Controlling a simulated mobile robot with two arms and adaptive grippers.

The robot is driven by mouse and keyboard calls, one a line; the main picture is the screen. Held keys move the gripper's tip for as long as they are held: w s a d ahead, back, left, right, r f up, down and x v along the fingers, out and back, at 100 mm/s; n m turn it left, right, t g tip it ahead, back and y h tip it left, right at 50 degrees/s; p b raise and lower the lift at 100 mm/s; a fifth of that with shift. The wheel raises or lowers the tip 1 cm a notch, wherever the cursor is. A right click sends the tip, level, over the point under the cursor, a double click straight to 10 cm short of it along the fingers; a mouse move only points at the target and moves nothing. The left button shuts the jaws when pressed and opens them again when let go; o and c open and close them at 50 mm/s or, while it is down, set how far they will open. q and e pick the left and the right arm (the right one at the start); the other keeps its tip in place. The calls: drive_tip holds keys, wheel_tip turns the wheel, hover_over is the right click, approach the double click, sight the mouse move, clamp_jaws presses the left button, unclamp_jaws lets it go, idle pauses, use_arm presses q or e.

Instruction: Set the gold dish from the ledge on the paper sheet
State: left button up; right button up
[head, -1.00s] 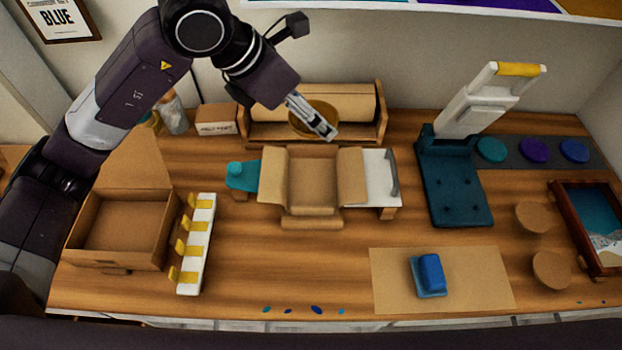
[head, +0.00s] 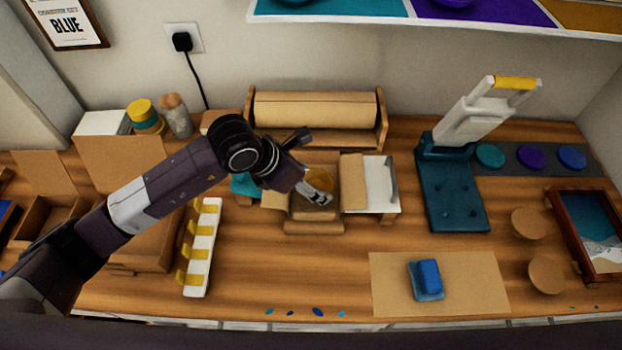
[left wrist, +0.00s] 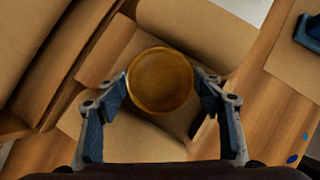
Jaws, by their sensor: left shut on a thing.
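The gold dish (head: 322,177) is held in my left gripper (head: 318,187), above the open cardboard box in the middle of the table. In the left wrist view the round, shallow gold dish (left wrist: 160,80) sits between the two fingers. The gripper and arm cover part of it in the head view. The brown paper sheet (head: 390,292) lies flat at the front right of the table, well to the right of and nearer than the dish. A blue block (head: 427,279) sits on the sheet's middle. The ledge (head: 400,32) shows at the top right. My right gripper is not in view.
A brown paper roll (head: 315,110) in a wooden holder stands behind the dish. A dark teal press (head: 453,190) with a raised white lever stands right of the box. A white rack with yellow hooks (head: 205,245) is at left. Bare wood lies between rack and sheet.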

use_arm(q)
drive_tip(key=shift+f, duration=0.2)
drive_tip(key=o, duration=1.2)
drive_tip(key=shift+r, duration=0.1)
drive_tip(key=shift+r, duration=0.1)
drive_tip(key=shift+a+r, duration=0.15)
drive_tip(key=shift+r, duration=0.1)
drive_tip(key=b+v, duration=0.1)
drive_tip(key=v, duration=1)
drive_tip(key=shift+s+r+b, duration=0.1)
drive_tip(key=shift+s+b, duration=0.1)
drive_tip(key=shift+b, duration=0.15)
